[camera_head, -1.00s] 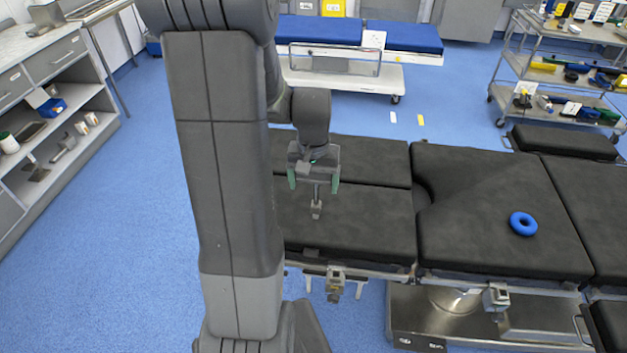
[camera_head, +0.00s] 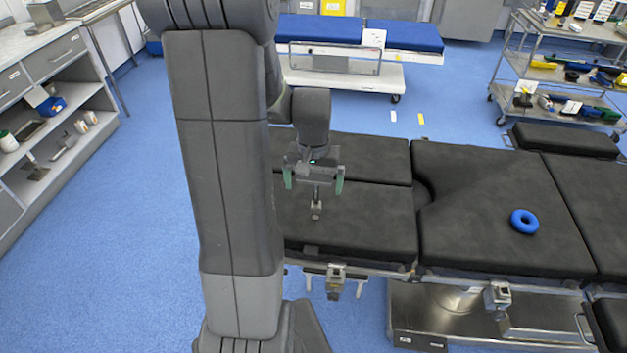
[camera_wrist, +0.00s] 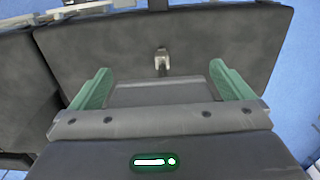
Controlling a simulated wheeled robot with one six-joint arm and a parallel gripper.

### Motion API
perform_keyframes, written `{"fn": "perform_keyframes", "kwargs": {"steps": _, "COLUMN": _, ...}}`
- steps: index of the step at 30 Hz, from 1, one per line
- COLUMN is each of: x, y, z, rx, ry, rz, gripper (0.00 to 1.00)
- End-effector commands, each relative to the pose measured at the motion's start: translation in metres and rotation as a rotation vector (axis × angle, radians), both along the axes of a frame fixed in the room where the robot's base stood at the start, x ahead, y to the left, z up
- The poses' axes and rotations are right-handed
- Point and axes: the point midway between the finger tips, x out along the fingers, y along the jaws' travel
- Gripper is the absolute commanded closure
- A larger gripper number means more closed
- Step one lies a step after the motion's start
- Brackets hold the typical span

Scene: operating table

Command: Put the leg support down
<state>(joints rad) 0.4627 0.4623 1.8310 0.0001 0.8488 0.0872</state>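The leg support shows as a metal clamp end (camera_head: 316,210) on a thin post, over the black leg section of the operating table (camera_head: 360,235). In the wrist view the clamp end (camera_wrist: 161,62) shows ahead of a dark grey block between my fingers, which seems to be its pad. It appears to lie on the black padding; its underside is hidden. My gripper (camera_head: 314,182) is above the leg section, its green fingers spread. In the wrist view my gripper (camera_wrist: 163,88) has a finger on each side of the block, with narrow gaps.
A blue ring (camera_head: 524,221) lies on the table's middle section. Metal rail clamps (camera_head: 335,281) line the near edge. A blue-topped bench (camera_head: 320,30) stands behind, a loaded trolley (camera_head: 560,75) at the back right, shelves (camera_head: 60,110) at the left.

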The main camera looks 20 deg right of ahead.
Motion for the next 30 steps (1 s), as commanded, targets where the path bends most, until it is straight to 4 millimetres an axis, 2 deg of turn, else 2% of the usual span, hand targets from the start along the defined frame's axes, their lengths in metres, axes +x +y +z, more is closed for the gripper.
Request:
{"fn": "perform_keyframes", "kwargs": {"steps": 8, "x": 0.001, "y": 0.000, "z": 0.019, "rx": -0.002, "ry": -0.003, "rz": 0.000, "gripper": 0.00}}
{"fn": "perform_keyframes", "kwargs": {"steps": 21, "x": 0.001, "y": 0.000, "z": 0.110, "rx": -0.003, "ry": -0.004, "rz": 0.000, "gripper": 0.00}}
{"fn": "perform_keyframes", "kwargs": {"steps": 25, "x": 0.001, "y": 0.000, "z": 0.125, "rx": -0.002, "ry": -0.003, "rz": 0.000, "gripper": 0.00}}
{"fn": "perform_keyframes", "kwargs": {"steps": 30, "x": 0.000, "y": 0.000, "z": 0.132, "rx": 0.000, "ry": 0.000, "rz": 0.000, "gripper": 0.00}}
